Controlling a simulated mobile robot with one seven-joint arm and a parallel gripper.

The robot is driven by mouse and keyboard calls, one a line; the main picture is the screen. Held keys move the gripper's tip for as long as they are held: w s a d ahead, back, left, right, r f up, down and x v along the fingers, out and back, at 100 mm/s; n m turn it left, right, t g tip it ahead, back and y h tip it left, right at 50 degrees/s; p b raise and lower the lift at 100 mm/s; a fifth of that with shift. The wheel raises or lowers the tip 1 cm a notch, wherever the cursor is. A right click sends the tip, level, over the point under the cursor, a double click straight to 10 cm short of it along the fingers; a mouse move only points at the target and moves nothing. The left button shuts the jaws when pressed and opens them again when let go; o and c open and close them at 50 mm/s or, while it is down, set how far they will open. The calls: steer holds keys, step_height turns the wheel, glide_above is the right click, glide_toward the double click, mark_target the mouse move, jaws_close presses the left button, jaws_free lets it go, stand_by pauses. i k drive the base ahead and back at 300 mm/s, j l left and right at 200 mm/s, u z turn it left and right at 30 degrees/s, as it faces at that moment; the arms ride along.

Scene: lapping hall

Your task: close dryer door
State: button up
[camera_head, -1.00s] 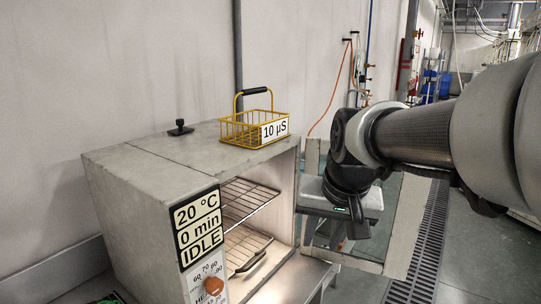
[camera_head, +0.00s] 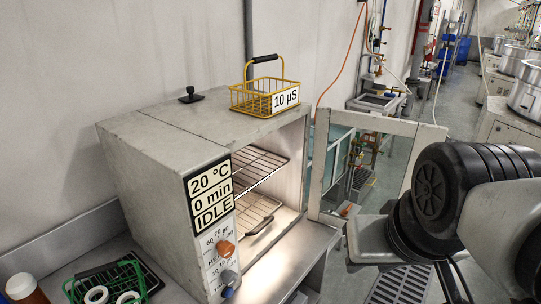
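The dryer (camera_head: 150,180) is a grey metal box on the bench, with its front open and wire racks (camera_head: 258,165) inside. Its door (camera_head: 425,131), a grey frame around a glass pane, stands wide open to the right of the opening. My gripper (camera_head: 368,240) is at the lower right, by the door's lower right part, which my arm partly covers. I cannot tell whether it touches the door. Its fingers are not clearly visible. A dark handle-like piece (camera_head: 260,228) shows on the lower rack.
A yellow wire basket (camera_head: 240,100) labelled 10 µS and a small black knob (camera_head: 190,95) are on the dryer top. A green basket (camera_head: 136,268) with white rings and a brown bottle (camera_head: 25,290) stand at lower left. A floor grate (camera_head: 400,285) lies below my arm.

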mark_target(424, 134)
steer(key=k, duration=0.2)
steer(key=k+z, duration=0.35)
steer(key=k+l+z, duration=0.1)
steer(key=z, duration=0.25)
steer(key=i+l+z, duration=0.25)
steer(key=i+z, duration=0.15)
steer(key=i+l+z, duration=0.1)
steer(key=i+z, duration=0.25)
steer(key=i+u, duration=0.15)
steer(key=i, duration=0.35)
steer(key=i+l+u, duration=0.15)
steer(key=i, duration=0.4)
steer(key=i+l+u, duration=0.15)
steer(key=i, duration=0.35)
steer(key=i+j+u, duration=0.1)
steer(key=i+u, duration=0.6)
steer(key=i, duration=0.15)
steer(key=i+l+u, duration=0.15)
steer(key=i+u, duration=0.35)
steer(key=u, duration=0.25)
steer(key=i+u, duration=0.2)
steer(key=u, duration=0.15)
steer(key=i+l+u, duration=0.15)
steer(key=u, duration=0.25)
steer(key=i+l+u, duration=0.1)
steer(key=u, duration=1.95)
steer(key=k+j+z, duration=0.15)
steer(key=k+j, duration=0.25)
